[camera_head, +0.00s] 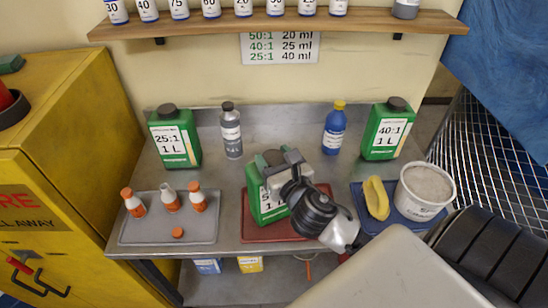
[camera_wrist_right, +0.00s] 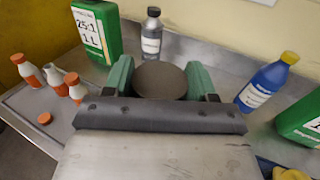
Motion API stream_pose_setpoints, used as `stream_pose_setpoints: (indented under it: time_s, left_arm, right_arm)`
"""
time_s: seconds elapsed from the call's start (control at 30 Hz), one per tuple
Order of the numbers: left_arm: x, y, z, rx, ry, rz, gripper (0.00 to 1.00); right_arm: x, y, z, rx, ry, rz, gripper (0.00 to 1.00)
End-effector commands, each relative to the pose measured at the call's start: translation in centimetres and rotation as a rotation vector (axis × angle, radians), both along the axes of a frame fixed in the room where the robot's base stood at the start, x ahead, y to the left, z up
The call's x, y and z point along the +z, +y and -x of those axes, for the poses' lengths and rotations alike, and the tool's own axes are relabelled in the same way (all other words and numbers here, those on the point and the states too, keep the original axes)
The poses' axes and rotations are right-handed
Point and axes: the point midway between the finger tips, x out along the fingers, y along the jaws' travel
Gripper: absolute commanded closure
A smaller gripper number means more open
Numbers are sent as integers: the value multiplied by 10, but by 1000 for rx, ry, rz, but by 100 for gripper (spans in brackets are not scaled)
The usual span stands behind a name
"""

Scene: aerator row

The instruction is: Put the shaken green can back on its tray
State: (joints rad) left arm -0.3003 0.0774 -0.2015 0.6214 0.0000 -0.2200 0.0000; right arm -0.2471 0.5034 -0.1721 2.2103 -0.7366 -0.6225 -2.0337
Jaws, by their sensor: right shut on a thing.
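The green can (camera_head: 265,200), with a white label and dark cap, is over the red tray (camera_head: 284,232) in the head view. It looks close to upright; whether its base touches the tray is hard to tell. My right gripper (camera_head: 280,168) is shut on the can's top and hides part of its label. In the right wrist view the dark round cap (camera_wrist_right: 160,80) sits between green parts at the gripper's end. My left gripper is not in view.
Green cans stand behind left (camera_head: 175,138) and right (camera_head: 388,130), with a grey bottle (camera_head: 231,131) and blue bottle (camera_head: 334,128) between. A grey tray (camera_head: 150,232) holds small orange-and-white bottles. A blue tray (camera_head: 375,222) has a yellow item (camera_head: 376,198) and white bucket (camera_head: 423,192).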

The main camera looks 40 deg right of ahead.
Motion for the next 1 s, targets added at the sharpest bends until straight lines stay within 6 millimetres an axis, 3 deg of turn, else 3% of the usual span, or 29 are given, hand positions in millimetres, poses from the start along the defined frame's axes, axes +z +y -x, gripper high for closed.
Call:
stream_pose_setpoints:
  time_s: [0.13,0.17,0.3,0.67,0.83,1.0]
  left_arm:
    - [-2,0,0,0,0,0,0]
    - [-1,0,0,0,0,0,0]
    - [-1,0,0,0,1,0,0]
    - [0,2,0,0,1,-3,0]
    - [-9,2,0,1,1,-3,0]
    - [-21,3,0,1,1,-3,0]
  right_arm:
    - [0,0,0,1,-6,2,100]
    - [-2,0,0,0,0,1,39]
    - [-2,0,0,0,0,1,18]
    - [1,0,1,0,0,0,18]
    - [-3,3,25,1,2,1,18]
    - [-4,9,62,1,4,-2,18]
